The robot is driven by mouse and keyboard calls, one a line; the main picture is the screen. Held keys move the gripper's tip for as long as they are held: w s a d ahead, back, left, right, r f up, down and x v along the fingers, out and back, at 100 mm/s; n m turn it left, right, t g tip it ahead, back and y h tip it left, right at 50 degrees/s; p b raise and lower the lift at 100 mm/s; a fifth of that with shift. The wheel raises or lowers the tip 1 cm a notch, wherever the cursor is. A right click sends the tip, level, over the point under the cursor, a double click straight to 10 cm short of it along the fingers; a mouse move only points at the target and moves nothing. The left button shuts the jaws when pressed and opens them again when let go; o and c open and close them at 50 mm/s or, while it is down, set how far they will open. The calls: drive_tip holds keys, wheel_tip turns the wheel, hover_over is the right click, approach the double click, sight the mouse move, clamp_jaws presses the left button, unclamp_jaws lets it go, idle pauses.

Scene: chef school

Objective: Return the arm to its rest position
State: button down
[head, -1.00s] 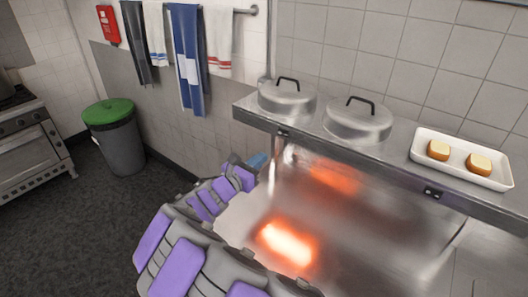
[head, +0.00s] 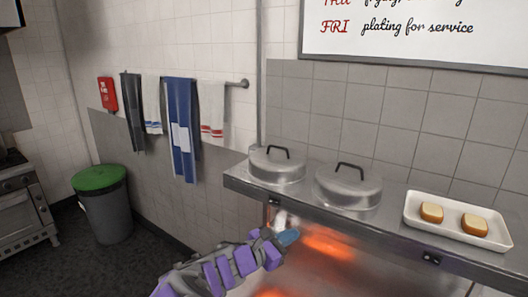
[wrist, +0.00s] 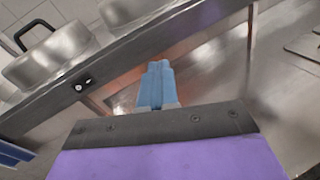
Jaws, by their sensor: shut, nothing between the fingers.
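My arm reaches up from the bottom of the head view, in purple and grey segments. My gripper (head: 288,237) has light blue fingers and is beside the front of the metal shelf, below its top. In the wrist view my gripper (wrist: 156,82) shows its blue fingers together, with nothing between them. The fingers point toward the space under the shelf edge.
A metal shelf (head: 330,217) carries two domed lids (head: 276,166) (head: 348,187) and a white tray (head: 459,222) with two bread pieces. Orange glowing heat (head: 328,243) shows below it. A green-lidded bin (head: 104,205), hanging towels (head: 182,130) and an oven (head: 22,207) are at left.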

drive_tip(key=s+d+f+m+g+b, duration=0.1)
drive_tip(key=s+d+m+g, duration=0.3)
drive_tip(key=d, duration=0.4)
drive_tip(key=s+d+m+g+b, duration=0.1)
drive_tip(key=s+d+m+g, duration=0.25)
drive_tip(key=s+d, duration=0.3)
drive_tip(key=s+d+f+m+g+y+b, duration=0.1)
drive_tip(key=s+d+f+m+g+y, duration=0.15)
drive_tip(key=s, duration=0.25)
drive_tip(key=s+d+f+m+g+y+b, duration=0.1)
drive_tip(key=s+d+f+m, duration=0.1)
drive_tip(key=s+d+m, duration=0.3)
drive_tip(key=s+a+f+m+y+b, duration=0.1)
drive_tip(key=s+a+f+m+y, duration=0.1)
drive_tip(key=s, duration=0.5)
drive_tip(key=s+a+f+m+g+y+b, duration=0.1)
drive_tip(key=s+a+f+m+y+b, duration=0.1)
drive_tip(key=s+a, duration=0.5)
drive_tip(key=s+a+f+m+y+b, duration=0.1)
drive_tip(key=s+a+f+m+y, duration=0.3)
drive_tip(key=s, duration=0.3)
drive_tip(key=shift+a+f+y+b, duration=0.2)
drive_tip(key=shift+f+y+b, duration=0.2)
drive_tip(key=shift+f+y, duration=0.5)
drive_tip(key=shift+d, duration=0.15)
